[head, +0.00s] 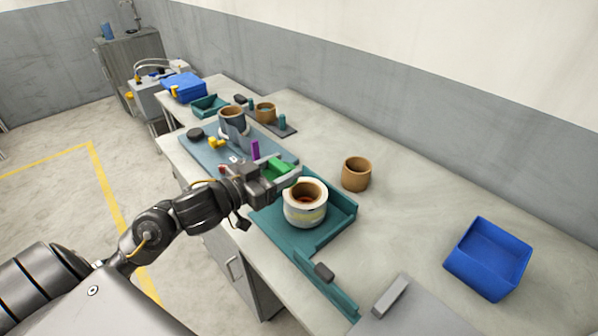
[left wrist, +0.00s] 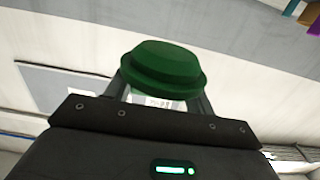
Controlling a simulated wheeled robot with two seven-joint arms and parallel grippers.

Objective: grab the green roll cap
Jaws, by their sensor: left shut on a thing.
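The green roll cap (head: 277,168) is held between the fingers of my left gripper (head: 281,176), which is shut on it above the workbench. In the left wrist view the green cap (left wrist: 165,68) sits between the two fingertips (left wrist: 162,92), with its wide rim towards me. In the head view the gripper is just behind and to the left of a white roll with a brown core (head: 305,211), which stands in a teal tray (head: 334,233). My right gripper is not in view.
A brown ring (head: 356,176) stands on the bench right of the tray. An empty blue bin (head: 487,258) sits further right. A blue-grey mat (head: 205,152) with a grey roll (head: 233,124) and small parts lies behind. The bench between ring and bin is clear.

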